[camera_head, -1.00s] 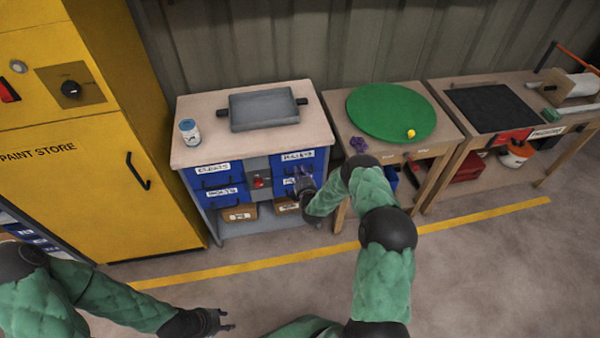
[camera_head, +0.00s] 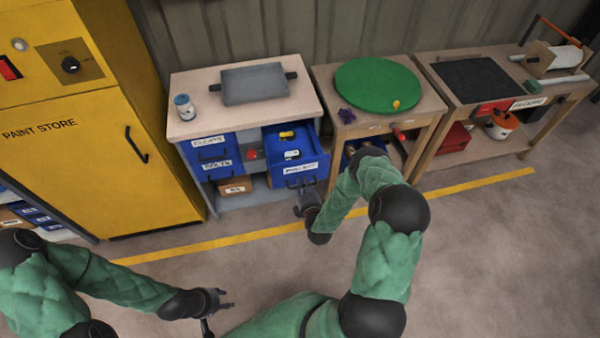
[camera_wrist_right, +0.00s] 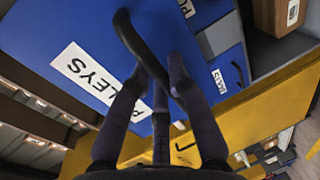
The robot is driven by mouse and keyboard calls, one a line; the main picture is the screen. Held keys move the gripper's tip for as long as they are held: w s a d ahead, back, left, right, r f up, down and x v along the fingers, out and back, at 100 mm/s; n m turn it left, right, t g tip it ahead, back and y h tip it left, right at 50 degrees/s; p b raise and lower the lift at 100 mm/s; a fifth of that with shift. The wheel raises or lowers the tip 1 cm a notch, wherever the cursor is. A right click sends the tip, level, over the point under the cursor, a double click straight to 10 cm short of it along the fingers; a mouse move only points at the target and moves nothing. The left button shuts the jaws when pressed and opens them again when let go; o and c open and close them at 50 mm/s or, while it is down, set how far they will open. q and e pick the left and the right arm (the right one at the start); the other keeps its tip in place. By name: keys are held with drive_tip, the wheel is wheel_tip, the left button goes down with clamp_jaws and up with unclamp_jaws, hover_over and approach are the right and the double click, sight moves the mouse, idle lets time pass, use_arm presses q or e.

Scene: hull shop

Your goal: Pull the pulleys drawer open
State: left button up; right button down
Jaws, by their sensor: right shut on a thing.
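The pulleys drawer (camera_head: 290,141) is the upper right blue drawer of the left workbench. It stands well out from the bench, with yellow and white items visible inside. In the right wrist view its blue front (camera_wrist_right: 60,30) carries a white PULLEYS label. My right gripper (camera_head: 303,198) is at the drawer's front; in the right wrist view its fingers (camera_wrist_right: 157,75) are closed around the black bar handle (camera_wrist_right: 128,35). My left gripper (camera_head: 224,300) is low in the head view, away from the bench and empty; its fingers look apart.
Other blue drawers (camera_head: 212,152) are shut on the bench's left. A yellow paint store cabinet (camera_head: 85,160) is at left. Open floor (camera_head: 470,240) lies in front.

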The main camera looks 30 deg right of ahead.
drive_tip(key=shift+f+v, duration=0.25)
drive_tip(key=shift+v, duration=0.85)
drive_tip(key=c, duration=1.2)
unclamp_jaws()
drive_tip(key=shift+o, duration=0.2)
drive_tip(key=v, duration=1.2)
